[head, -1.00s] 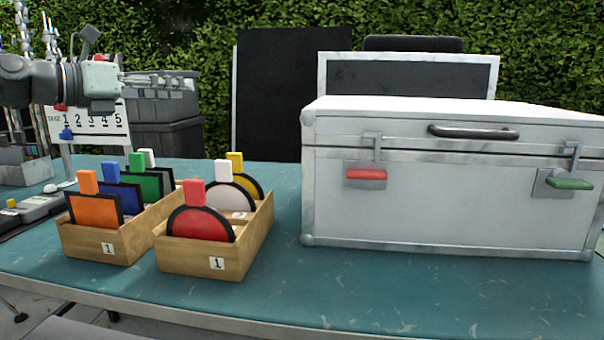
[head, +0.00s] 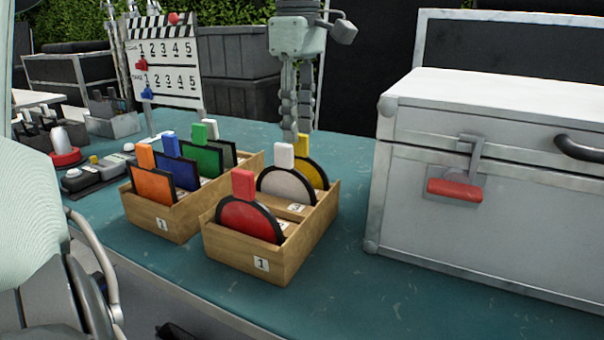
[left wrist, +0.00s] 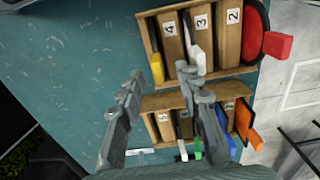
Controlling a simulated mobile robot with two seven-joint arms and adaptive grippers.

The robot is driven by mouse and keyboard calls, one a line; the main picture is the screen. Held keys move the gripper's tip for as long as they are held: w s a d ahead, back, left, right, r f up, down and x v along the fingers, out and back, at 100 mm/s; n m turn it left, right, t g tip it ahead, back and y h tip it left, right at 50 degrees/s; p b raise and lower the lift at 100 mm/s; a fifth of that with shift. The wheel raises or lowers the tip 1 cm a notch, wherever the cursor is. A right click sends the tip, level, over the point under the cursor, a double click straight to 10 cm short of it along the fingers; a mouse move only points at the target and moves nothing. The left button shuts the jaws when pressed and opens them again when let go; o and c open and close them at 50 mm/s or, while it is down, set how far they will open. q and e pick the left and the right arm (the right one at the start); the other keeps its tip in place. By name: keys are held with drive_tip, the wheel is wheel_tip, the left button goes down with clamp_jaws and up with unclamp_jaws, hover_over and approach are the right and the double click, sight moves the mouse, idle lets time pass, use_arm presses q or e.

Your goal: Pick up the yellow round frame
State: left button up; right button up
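The yellow round frame (head: 315,173) stands upright in the rear slot of the right wooden box (head: 293,258), partly hidden behind the white round frame (head: 287,186). Its yellow tab shows in the left wrist view (left wrist: 157,68). My left gripper (head: 296,130) points down above the back end of that box, close to the yellow tab. In the left wrist view its two fingers (left wrist: 160,82) are spread with nothing held between them, and the yellow tab lies near the fingertips. I cannot tell whether they touch it. My right gripper is out of view.
A red round frame (head: 249,220) stands at the front of the same box. The left wooden box (head: 168,223) beside it holds several rectangular frames. A large white case (head: 480,150) stands to the right. Teal table (head: 345,270) is clear in front.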

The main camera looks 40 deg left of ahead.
sight(300, 134)
use_arm(q)
wheel_tip(300, 134, down, 4)
drive_tip(key=shift+w+f, duration=0.1)
drive_tip(key=shift+f, duration=0.05)
clamp_jaws()
idle(0.3)
